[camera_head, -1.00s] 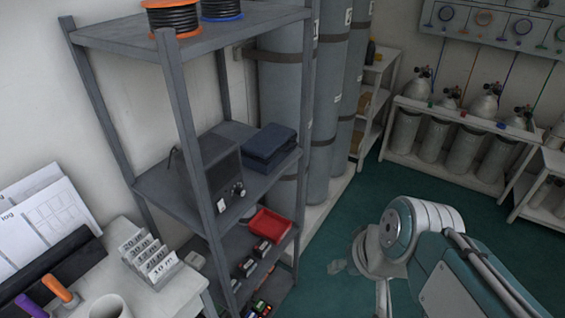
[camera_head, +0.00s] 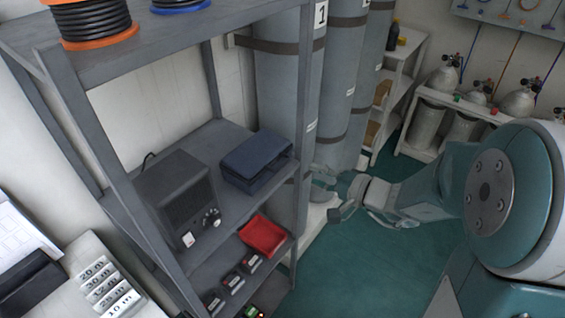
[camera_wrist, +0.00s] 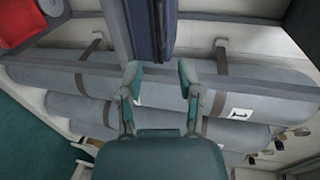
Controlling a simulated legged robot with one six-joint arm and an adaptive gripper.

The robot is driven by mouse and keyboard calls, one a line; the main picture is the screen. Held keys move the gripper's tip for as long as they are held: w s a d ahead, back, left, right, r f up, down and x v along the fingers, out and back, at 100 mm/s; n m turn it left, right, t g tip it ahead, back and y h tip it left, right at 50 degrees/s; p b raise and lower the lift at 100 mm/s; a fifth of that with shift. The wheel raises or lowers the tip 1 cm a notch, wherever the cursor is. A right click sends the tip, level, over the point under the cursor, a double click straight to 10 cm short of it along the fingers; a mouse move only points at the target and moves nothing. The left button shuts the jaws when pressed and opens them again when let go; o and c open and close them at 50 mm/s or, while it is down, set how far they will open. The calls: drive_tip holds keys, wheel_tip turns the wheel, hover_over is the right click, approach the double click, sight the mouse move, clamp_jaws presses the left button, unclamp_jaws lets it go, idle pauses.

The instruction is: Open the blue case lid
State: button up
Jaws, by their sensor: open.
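The blue case (camera_head: 257,161) is a dark blue box on the middle shelf of the grey rack, near the shelf's right end. Its lid looks shut. My gripper (camera_head: 330,190) is open and empty, just right of the shelf and the case, apart from them. In the wrist view my gripper (camera_wrist: 160,70) has its two fingers spread. The edge of a dark blue thing, likely the case (camera_wrist: 149,30), shows between and beyond the fingertips, beside the grey shelf edge.
A dark box with knobs (camera_head: 178,197) stands left of the case. A red tray (camera_head: 263,237) lies on the shelf below. A rack post (camera_head: 303,130) stands near the case's right side. Tall grey cylinders (camera_head: 284,75) stand behind. Green floor (camera_head: 350,270) is clear.

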sight(282, 165)
drive_tip(key=x, duration=1)
drive_tip(key=shift+w+a, duration=0.1)
drive_tip(key=shift+a, duration=0.05)
clamp_jaws()
